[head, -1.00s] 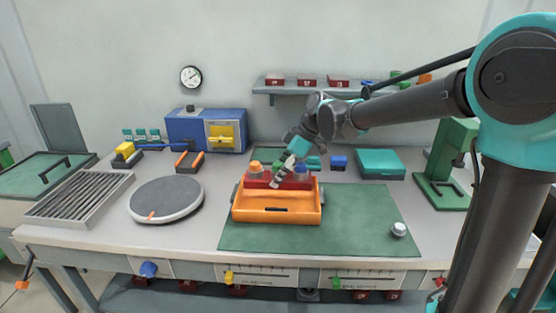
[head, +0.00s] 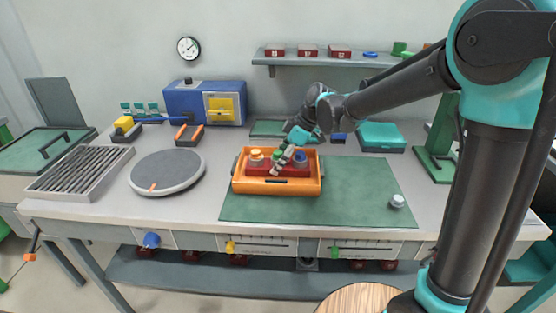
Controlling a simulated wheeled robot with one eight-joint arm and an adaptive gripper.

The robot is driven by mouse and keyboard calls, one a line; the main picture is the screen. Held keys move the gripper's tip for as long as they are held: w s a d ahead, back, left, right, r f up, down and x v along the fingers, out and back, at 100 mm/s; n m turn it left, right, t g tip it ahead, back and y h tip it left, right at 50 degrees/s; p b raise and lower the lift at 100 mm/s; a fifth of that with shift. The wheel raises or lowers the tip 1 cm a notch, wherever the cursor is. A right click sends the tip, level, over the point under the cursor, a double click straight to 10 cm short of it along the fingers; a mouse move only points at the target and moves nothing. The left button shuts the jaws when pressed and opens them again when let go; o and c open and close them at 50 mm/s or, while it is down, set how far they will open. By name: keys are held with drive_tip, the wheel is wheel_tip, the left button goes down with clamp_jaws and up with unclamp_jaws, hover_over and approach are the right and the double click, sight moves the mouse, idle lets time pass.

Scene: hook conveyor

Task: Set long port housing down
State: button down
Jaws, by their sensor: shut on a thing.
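The long port housing (head: 256,169) is a long red block with an orange-topped port piece at its left end and a blue-topped one at its right end. It is inside the orange tray (head: 250,186), behind the front wall. My gripper (head: 276,170) comes down from the upper right and is shut on the middle of the housing. I cannot tell whether the housing touches the tray floor, as the front wall and my gripper hide part of it.
The tray stands on a green mat (head: 350,200), with a small white-grey knob (head: 397,201) at its right. A round grey turntable (head: 168,172) and a slatted rack (head: 80,172) lie to the left. A teal box (head: 381,136) stands behind.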

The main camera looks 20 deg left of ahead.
drive_tip(key=shift+c, duration=2.3)
unclamp_jaws()
drive_tip(key=shift+f, duration=0.1)
drive_tip(key=v, duration=1.2)
